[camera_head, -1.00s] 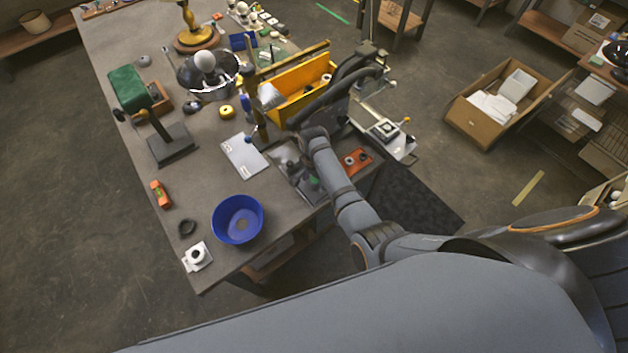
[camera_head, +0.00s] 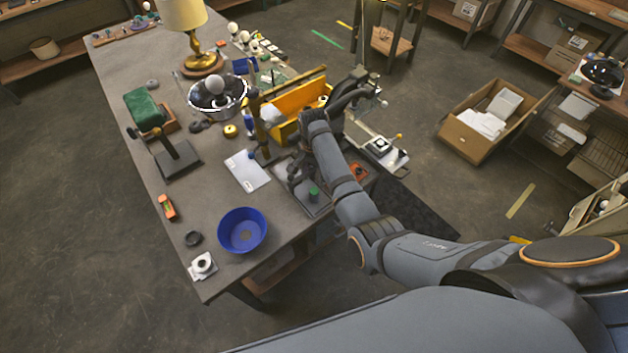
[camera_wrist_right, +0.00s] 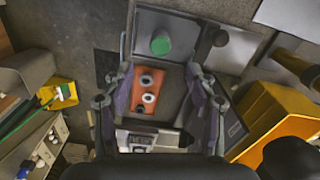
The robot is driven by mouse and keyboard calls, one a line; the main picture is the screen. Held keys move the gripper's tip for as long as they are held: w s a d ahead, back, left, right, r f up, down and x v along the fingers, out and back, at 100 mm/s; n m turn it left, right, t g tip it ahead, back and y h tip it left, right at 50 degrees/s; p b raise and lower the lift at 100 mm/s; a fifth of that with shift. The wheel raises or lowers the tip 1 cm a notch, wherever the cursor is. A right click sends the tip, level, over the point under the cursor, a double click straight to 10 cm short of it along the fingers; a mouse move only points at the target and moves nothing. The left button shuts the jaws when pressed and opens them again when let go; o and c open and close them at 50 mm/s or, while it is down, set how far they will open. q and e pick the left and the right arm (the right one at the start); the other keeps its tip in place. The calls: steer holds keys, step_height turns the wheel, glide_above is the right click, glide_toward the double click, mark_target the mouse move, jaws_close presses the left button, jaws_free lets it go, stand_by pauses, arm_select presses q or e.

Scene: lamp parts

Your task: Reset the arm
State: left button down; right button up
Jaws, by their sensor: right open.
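My right arm reaches in from the right over the workbench (camera_head: 180,95). Below, between the fingers, lies an orange block with white rings (camera_wrist_right: 147,90). A green cylinder (camera_wrist_right: 160,43) stands beyond the fingertips; it also shows in the head view (camera_head: 314,194). My left gripper is not in view.
A yellow bin (camera_head: 298,99) stands close to my right wrist. A cardboard box (camera_head: 462,139) is on the floor at right.

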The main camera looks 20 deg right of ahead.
steer(key=s+d+f+n+t, duration=0.2)
steer(key=s+d+n, duration=0.4)
steer(key=s, duration=0.5)
steer(key=s+d+r+n+t, duration=0.1)
steer(key=s+r+n, duration=0.25)
steer(key=s, duration=0.35)
steer(key=s+d+r+n+t, duration=0.1)
steer(key=s+d+r+n, duration=0.2)
steer(key=s, duration=0.4)
step_height(320, 180, down, 35)
steer(key=s+d+g+h+b, duration=0.1)
steer(key=s+g+b, duration=0.15)
steer(key=b, duration=0.55)
arm_select(q)
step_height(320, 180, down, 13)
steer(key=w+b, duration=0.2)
steer(key=b, duration=0.3)
arm_select(e)
steer(key=s+d+f, duration=0.1)
steer(key=s+f, duration=1.7)
steer(key=f, duration=0.1)
steer(key=shift+d+m, duration=0.2)
steer(key=shift+m, duration=0.15)
